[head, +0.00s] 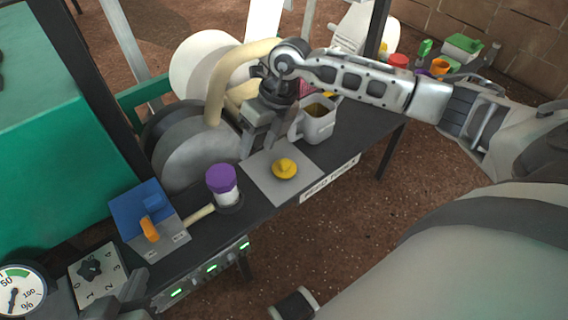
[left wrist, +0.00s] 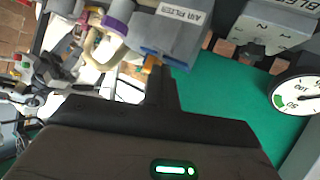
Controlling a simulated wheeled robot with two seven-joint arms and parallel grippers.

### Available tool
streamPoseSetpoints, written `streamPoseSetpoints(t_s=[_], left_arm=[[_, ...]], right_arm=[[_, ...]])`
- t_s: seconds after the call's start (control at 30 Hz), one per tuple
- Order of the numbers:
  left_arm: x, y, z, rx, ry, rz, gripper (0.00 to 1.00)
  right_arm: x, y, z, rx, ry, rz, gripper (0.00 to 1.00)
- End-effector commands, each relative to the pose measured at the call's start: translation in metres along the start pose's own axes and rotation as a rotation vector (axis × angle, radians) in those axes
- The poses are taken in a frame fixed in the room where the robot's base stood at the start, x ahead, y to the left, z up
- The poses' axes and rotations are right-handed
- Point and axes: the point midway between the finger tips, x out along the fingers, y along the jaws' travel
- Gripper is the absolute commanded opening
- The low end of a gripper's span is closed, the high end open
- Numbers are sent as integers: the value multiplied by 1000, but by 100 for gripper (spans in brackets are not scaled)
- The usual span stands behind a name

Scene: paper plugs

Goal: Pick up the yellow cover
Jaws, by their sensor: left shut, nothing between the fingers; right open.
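The yellow cover (head: 285,169) is a small round disc with a knob. It lies on a light grey square plate (head: 263,187) on the dark bench in the head view. My right gripper (head: 262,145) is open, above and just to the left of the cover, with its fingers pointing down and apart from it. My left gripper (head: 130,285) is at the lower left by the dial box, shut and empty. Its dark fingers also show in the left wrist view (left wrist: 160,88). The cover cannot be made out in the left wrist view.
A grey mug (head: 317,124) stands behind the plate, close to my right gripper. A purple-capped jar (head: 222,182) stands left of the plate. A blue and grey box with an orange lever (head: 149,229), a dial box (head: 97,272) and a gauge (head: 20,291) are further left.

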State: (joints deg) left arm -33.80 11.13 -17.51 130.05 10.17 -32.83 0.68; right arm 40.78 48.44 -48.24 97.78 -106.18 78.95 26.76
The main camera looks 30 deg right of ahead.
Motion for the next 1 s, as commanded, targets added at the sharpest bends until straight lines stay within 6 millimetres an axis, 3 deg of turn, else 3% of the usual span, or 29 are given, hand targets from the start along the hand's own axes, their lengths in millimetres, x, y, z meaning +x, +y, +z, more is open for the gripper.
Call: streamPoseSetpoints(t_s=[0.03, 0.1, 0.2, 0.33, 0.7, 1.0], left_arm=[[5, -1, 8, 0, 4, 6, 0], [7, 0, 9, 0, 6, 11, 0], [8, 1, 9, 0, 11, 16, 0], [7, 3, 7, 2, 31, 23, 0], [2, 11, -4, 8, 136, 54, 0], [0, 14, -9, 1, 166, 64, 0]], right_arm=[[-6, -32, 6, 13, -4, -121, 53], [-20, -60, 10, 32, -2, -239, 53], [-29, -82, 11, 54, 1, -328, 53], [-16, -93, 10, 60, 5, -352, 53], [55, -116, 9, 56, 3, -346, 53], [72, -122, 8, 55, 2, -346, 53]])
